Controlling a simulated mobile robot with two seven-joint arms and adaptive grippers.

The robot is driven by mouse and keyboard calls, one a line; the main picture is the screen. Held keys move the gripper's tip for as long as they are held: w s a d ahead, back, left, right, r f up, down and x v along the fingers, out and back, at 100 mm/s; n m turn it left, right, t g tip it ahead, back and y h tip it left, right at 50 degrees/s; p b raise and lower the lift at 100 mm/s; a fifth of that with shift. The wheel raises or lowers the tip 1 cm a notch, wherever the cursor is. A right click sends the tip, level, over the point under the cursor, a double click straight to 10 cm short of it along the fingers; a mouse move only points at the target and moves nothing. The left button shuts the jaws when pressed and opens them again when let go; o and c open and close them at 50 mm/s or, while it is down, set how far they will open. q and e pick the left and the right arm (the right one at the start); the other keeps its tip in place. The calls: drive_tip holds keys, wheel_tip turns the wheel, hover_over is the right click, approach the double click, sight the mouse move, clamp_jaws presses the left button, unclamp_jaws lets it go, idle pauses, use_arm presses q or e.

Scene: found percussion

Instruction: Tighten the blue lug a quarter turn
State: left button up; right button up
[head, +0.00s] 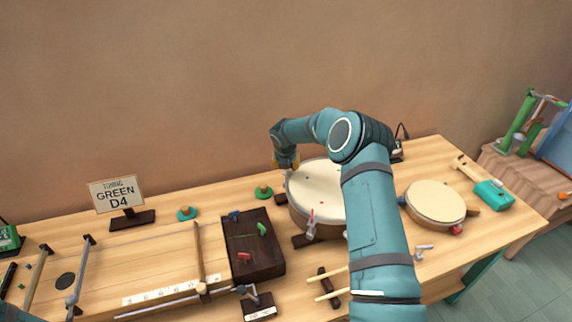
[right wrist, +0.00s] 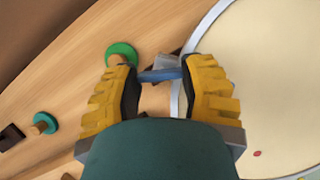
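The blue lug (right wrist: 160,75) is a short blue bar at the rim of the large pale drum (right wrist: 270,85). In the right wrist view it spans the gap between the yellow fingers of my right gripper (right wrist: 160,78), with its ends against the two pads. In the head view this gripper (head: 285,163) is at the far left rim of the drum (head: 316,180), where the lug is hidden. A red lug (head: 311,216) stands at the drum's near side. My left gripper is not in view.
A dark box (head: 252,258) with blue, green and red pieces stands left of the drum. A smaller drum (head: 436,203) and a teal-headed mallet (head: 492,195) lie to the right. A sign (head: 117,192) reads GREEN D4.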

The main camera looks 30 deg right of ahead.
drive_tip(key=shift+c, duration=1.3)
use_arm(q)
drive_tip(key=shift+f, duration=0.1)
use_arm(e)
drive_tip(key=shift+m, duration=0.5)
use_arm(q)
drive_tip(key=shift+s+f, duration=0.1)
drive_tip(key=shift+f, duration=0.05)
drive_tip(key=shift+b, duration=0.3)
use_arm(e)
drive_tip(key=m+g+h, duration=0.1)
drive_tip(key=m, duration=0.2)
drive_tip(key=m+g, duration=0.1)
drive_tip(key=m, duration=0.3)
drive_tip(key=shift+w+a+g+h, duration=0.15)
drive_tip(key=shift+a+g+h, duration=0.05)
drive_tip(key=shift+g+h, duration=0.2)
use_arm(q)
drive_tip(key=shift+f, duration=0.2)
use_arm(e)
drive_tip(key=m+g, duration=0.1)
drive_tip(key=m, duration=0.2)
drive_tip(key=shift+f, duration=0.15)
use_arm(q)
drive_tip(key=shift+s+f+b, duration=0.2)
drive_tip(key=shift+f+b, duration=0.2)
drive_tip(key=shift+b, duration=0.15)
use_arm(e)
drive_tip(key=shift+m+g, duration=0.6)
drive_tip(key=shift+m, duration=1)
